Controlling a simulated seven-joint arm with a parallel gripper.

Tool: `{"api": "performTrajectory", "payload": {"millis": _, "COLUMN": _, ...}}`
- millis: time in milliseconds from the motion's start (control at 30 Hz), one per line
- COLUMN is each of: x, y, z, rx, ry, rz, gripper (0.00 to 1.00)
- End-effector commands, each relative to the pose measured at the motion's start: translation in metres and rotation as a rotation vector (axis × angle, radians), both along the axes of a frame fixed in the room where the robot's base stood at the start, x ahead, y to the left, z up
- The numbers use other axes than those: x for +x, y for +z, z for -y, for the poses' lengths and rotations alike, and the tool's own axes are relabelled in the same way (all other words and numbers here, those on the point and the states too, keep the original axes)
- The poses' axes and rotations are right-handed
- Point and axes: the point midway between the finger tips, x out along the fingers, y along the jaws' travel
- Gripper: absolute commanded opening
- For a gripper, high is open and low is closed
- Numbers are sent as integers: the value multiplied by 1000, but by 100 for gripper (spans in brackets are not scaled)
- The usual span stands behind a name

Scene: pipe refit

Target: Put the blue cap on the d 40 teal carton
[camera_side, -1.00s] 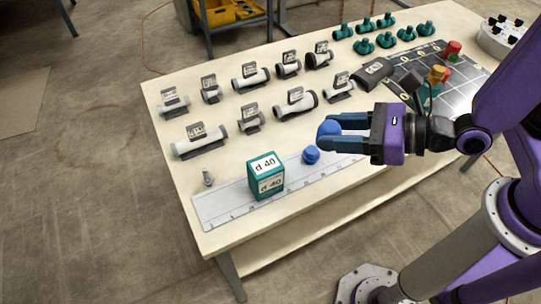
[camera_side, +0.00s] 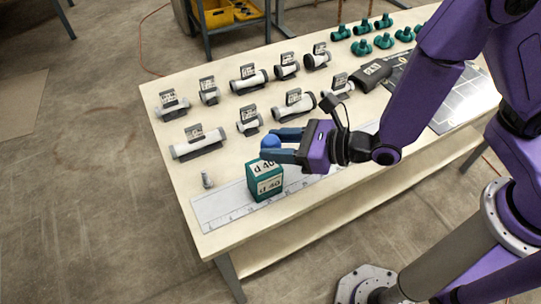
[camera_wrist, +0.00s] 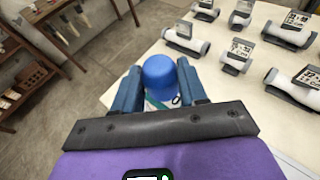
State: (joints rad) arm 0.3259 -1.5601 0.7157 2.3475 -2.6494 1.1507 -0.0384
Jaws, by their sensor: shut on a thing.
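My gripper (camera_side: 278,147) is shut on a blue cap (camera_side: 270,142). In the wrist view the blue cap (camera_wrist: 160,76) sits between the two blue fingers of my gripper (camera_wrist: 160,86). The teal carton (camera_side: 264,182) marked "d 40" stands upright on the long ruler-like strip near the table's front edge. In the side view the held cap appears just above the carton's top, and I cannot tell whether they touch. In the wrist view the cap and gripper hide nearly all of the carton.
Several labelled pipe pieces (camera_side: 249,80) stand in rows behind the carton. A small grey fitting (camera_side: 207,179) stands left of it. The marked strip (camera_side: 218,209) lies under the carton. Teal fittings (camera_side: 362,47) stand at the back right.

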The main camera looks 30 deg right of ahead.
Motion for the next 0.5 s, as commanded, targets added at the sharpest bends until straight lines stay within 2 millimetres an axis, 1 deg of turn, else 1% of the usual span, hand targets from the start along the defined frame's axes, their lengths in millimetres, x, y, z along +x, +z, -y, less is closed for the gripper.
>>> {"api": "performTrajectory", "payload": {"millis": 33, "x": 3, "y": -5, "z": -3, "rx": -1, "ry": -2, "rz": 0, "gripper": 14}}
{"api": "performTrajectory", "payload": {"millis": 100, "x": 6, "y": -10, "z": -5, "rx": -1, "ry": -1, "rz": 0, "gripper": 14}}
{"api": "performTrajectory", "payload": {"millis": 233, "x": 9, "y": -14, "z": -8, "rx": 0, "ry": 0, "rz": 0, "gripper": 14}}
{"api": "performTrajectory", "payload": {"millis": 333, "x": 13, "y": -21, "z": -11, "rx": 0, "ry": -2, "rz": 0, "gripper": 14}}
{"api": "performTrajectory", "payload": {"millis": 500, "x": 12, "y": -41, "z": -11, "rx": -3, "ry": -2, "rz": -1, "gripper": 14}}
